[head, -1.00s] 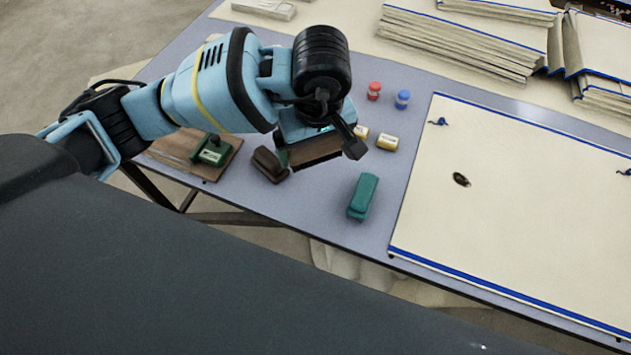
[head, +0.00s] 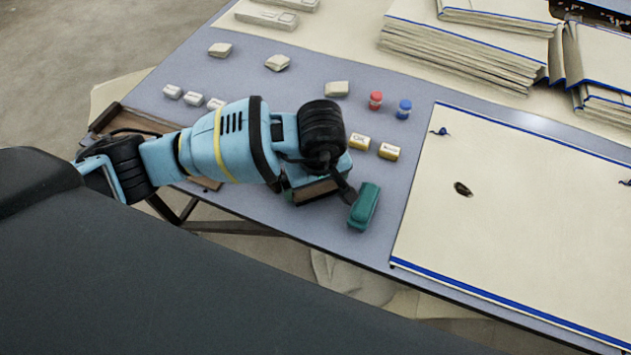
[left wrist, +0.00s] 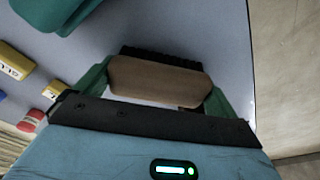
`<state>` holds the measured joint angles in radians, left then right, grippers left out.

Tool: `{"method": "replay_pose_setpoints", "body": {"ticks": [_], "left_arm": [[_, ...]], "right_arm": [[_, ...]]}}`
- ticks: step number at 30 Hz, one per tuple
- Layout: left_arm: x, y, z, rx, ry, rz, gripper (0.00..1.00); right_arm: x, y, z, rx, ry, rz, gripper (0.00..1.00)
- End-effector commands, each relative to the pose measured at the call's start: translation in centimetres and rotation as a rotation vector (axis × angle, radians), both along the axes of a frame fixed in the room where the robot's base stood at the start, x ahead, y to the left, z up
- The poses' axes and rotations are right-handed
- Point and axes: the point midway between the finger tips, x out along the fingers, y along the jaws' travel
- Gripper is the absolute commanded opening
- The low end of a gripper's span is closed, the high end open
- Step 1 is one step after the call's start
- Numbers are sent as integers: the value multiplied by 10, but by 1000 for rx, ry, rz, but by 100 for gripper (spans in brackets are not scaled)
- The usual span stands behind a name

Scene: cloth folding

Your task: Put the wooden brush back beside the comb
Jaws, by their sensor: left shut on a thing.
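My left gripper (head: 318,188) is shut on the wooden brush, low over the front of the table. In the left wrist view the brush (left wrist: 155,78) is a brown wooden block with black bristles, held crosswise between two green fingers. In the head view the brush (head: 314,192) shows as a brown strip under the gripper. I cannot tell whether its bristles touch the table. A teal block (head: 364,206) lies just right of the gripper, and also shows in the left wrist view (left wrist: 55,12). I cannot make out a comb. My right gripper is not in view.
Several pale blocks (head: 278,63) lie farther back. The grey table (head: 310,60) has bare room there.

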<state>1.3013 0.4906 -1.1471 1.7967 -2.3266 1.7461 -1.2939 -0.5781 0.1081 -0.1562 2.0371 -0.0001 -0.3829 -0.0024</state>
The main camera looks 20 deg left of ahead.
Motion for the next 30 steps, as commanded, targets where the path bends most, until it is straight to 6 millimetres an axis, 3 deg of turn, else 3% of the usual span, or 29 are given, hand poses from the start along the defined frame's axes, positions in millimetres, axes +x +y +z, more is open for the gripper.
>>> {"method": "replay_pose_setpoints", "body": {"ticks": [11,12,20,26,30], "left_arm": [[0,0,-4,-1,-2,0,74],[0,0,-4,-1,-1,0,98],[1,0,-3,-1,-2,1,100],[0,-2,14,-3,-6,-1,100],[-2,-4,41,-2,-8,-1,100]], "right_arm": [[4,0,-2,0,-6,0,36],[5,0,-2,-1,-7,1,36],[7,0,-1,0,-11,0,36],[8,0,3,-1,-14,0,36],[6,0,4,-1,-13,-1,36]]}}
